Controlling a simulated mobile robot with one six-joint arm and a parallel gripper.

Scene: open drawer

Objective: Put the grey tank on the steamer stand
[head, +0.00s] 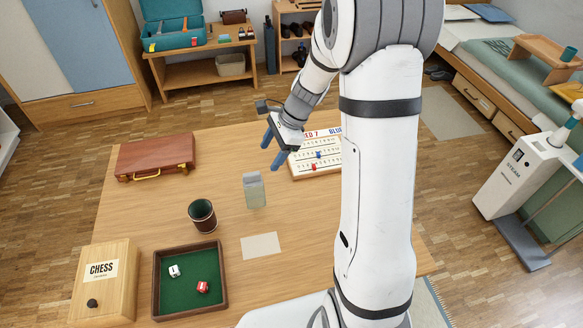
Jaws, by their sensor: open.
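The steamer stand (514,180) is at the right edge of the head view. It has a white upright body marked STEAM and a grey foot plate on the floor. No tank can be identified for certain. A small upright grey-green box (254,191) with a paler top stands mid-table, and I cannot tell whether it is the grey tank. My gripper (272,148) has two blue fingers spread apart with nothing seen between them. It is above the table's far part, beyond the grey-green box and left of the scoreboard.
The wooden table (225,165) holds a brown case (156,157), dice cup (202,215), green dice tray (190,282), chess box (103,282), pale card (260,245) and scoreboard (315,155). My arm hides the table's right part. A bed (500,60) stands behind the stand.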

